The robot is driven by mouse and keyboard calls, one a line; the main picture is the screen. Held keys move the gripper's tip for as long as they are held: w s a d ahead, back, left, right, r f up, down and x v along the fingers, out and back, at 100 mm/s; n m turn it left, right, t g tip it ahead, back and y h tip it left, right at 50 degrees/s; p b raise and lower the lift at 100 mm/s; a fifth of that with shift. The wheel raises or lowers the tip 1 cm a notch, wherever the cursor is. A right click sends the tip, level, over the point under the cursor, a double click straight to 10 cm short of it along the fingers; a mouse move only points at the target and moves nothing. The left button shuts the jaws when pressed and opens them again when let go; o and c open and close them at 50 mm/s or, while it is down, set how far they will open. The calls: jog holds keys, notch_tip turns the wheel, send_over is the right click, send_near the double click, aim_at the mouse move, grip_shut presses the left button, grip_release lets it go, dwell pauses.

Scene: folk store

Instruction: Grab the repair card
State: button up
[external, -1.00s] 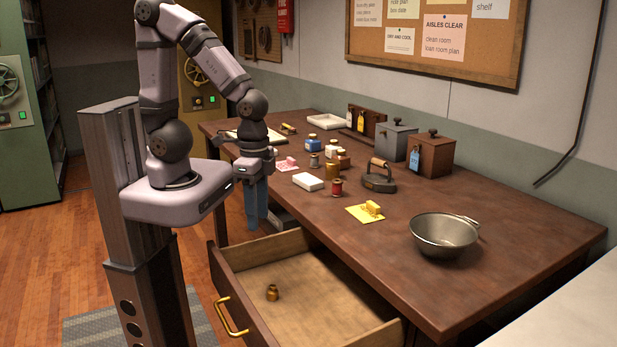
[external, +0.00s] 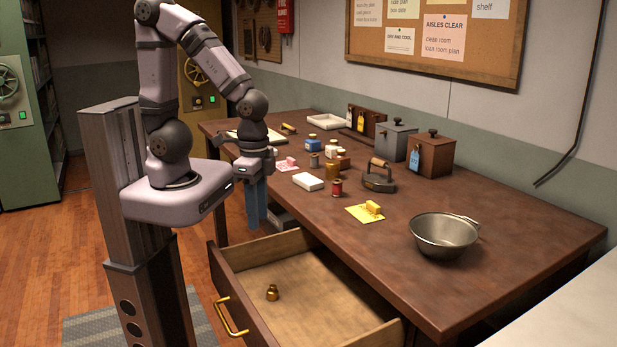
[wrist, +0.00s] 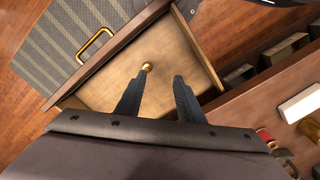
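A yellow card (external: 365,213) lies flat on the table with a small yellow block (external: 372,207) on it. A pink card (external: 286,164) with a small pinkish thing on it lies farther back on the table. No readable label shows which is the repair card. My gripper (external: 258,222) points down beside the table's front edge, near the open drawer and left of both cards. In the wrist view my gripper (wrist: 157,82) is open and empty, with its two dark fingers apart over the drawer. Neither card can be made out in the wrist view.
The open drawer (external: 228,255) holds a small brass weight (external: 272,293). The table holds a white box (external: 308,181), red spool (external: 337,188), several bottles, an iron (external: 378,178), lidded boxes and a metal bowl (external: 444,234).

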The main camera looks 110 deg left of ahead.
notch_tip(320, 180, up, 4)
jog(key=n+p, duration=0.5)
jog(key=n, duration=2.1)
send_over(374, 204)
jog(key=d, duration=0.1)
jog(key=shift+s+f, duration=0.1)
jog(key=shift+a, duration=0.3)
jog(key=shift+f+p, duration=0.7)
jog(key=shift+f, duration=0.45)
jog(key=shift+f+p, duration=0.5)
jog(key=shift+p, duration=0.05)
jog(key=shift+a+f+p, duration=0.15)
jog(key=shift+f+p, duration=0.75)
jog(key=shift+f, duration=1.2)
grip_shut()
